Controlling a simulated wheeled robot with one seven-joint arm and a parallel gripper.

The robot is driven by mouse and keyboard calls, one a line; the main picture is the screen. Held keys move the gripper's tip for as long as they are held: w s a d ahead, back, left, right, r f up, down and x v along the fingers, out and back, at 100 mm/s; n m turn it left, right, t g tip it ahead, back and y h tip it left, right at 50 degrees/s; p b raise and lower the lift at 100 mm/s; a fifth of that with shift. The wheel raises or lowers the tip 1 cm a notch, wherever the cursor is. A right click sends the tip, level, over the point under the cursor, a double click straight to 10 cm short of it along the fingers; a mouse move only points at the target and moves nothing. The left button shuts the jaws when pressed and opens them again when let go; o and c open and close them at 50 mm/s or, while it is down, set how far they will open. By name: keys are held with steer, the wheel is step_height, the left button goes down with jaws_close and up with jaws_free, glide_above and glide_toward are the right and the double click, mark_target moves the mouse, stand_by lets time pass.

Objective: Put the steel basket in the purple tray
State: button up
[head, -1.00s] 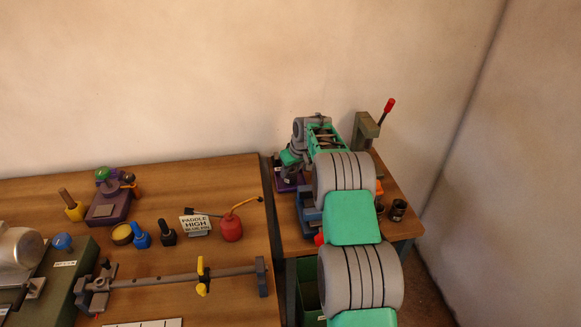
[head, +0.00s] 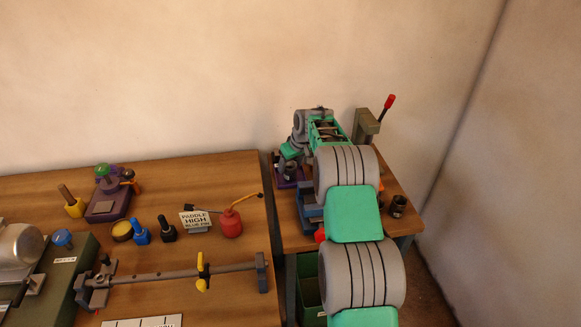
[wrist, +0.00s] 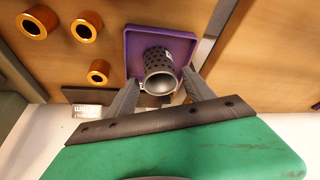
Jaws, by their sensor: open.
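The steel basket (wrist: 157,62) is a dark grey, perforated cylinder with a paler open rim. In the wrist view it stands inside the purple tray (wrist: 180,41), near the tray's middle. My gripper (wrist: 160,83) is open, with one finger on each side of the basket's near end; whether either finger touches it I cannot tell. In the head view the purple tray (head: 304,184) is at the left edge of the small right-hand table, and the basket (head: 291,167) shows small below my wrist. My arm hides much of that table.
Several orange rings (wrist: 86,27) lie beside the tray in the wrist view. A press with a red-knobbed lever (head: 367,127) stands at the table's back. A dark cup (head: 398,206) is at its right. A gap separates this table from the larger, cluttered left one.

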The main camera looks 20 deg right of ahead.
steer(key=a+b+v, duration=0.1)
steer(key=b+v, duration=0.1)
steer(key=v, duration=0.9)
steer(key=s+a+r, duration=0.7)
steer(key=s+a, duration=0.3)
steer(key=s, duration=0.3)
steer(key=s+a+f+m, duration=0.1)
steer(key=s+a+f, duration=0.1)
steer(key=s, duration=0.9)
steer(key=s+a+f+m, duration=0.1)
steer(key=s+a+f, duration=0.2)
steer(key=s, duration=0.9)
steer(key=shift+a+g+h, duration=0.15)
steer(key=shift+g+h, duration=0.25)
steer(key=shift+s+f, duration=0.1)
